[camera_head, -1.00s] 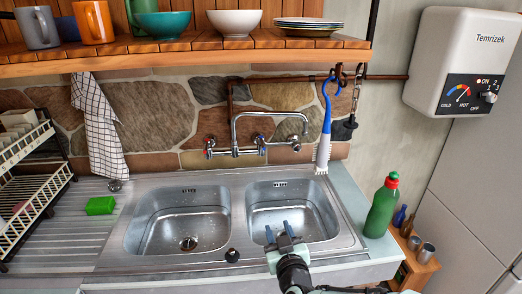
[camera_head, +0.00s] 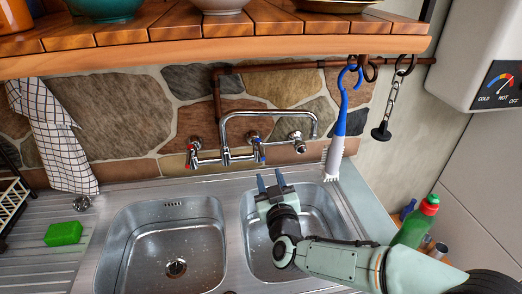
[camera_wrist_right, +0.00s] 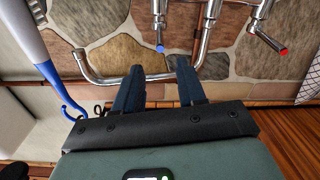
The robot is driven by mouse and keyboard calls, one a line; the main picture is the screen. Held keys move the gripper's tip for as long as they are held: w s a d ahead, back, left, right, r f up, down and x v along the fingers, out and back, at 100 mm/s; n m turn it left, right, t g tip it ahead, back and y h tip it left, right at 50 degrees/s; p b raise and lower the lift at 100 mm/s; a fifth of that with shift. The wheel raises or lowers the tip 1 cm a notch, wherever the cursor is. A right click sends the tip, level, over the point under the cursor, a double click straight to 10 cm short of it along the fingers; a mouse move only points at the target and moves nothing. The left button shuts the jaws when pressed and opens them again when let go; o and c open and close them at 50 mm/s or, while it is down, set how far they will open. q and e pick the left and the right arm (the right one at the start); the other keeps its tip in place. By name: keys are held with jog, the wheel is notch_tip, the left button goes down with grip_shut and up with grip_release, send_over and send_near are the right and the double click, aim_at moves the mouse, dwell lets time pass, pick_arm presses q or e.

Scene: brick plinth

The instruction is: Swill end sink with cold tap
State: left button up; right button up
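The chrome tap (camera_head: 268,116) is on the stone wall behind the sink. Its red-marked handle (camera_head: 193,157) is at the left and its blue-marked cold handle (camera_head: 259,152) is right of that. Its spout reaches right, towards the right basin (camera_head: 325,222). The left basin (camera_head: 165,240) is empty, with its drain showing. No water runs. My right gripper (camera_head: 270,181) is open and empty above the right basin's back edge, in front of and below the cold handle. In the right wrist view, the fingers (camera_wrist_right: 160,75) are apart and the blue-marked handle (camera_wrist_right: 160,47) lies just beyond them. My left gripper is not in view.
A blue-and-white brush (camera_head: 340,130) hangs from a hook close to the spout's right. A wooden shelf (camera_head: 210,45) overhangs the wall. A green bottle (camera_head: 415,222) stands right of the sink. A green sponge (camera_head: 63,234) lies on the drainer.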

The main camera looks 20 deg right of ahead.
aim_at(262, 152)
jog(key=p+x, duration=0.2)
jog(key=x, duration=0.9)
jog(key=shift+w+d+p, duration=0.1)
jog(key=shift+w+p, duration=0.15)
jog(key=shift+p, duration=0.1)
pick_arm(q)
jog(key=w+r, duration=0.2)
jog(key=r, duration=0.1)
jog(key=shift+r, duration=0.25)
pick_arm(e)
jog(key=shift+f, duration=0.1)
grip_shut()
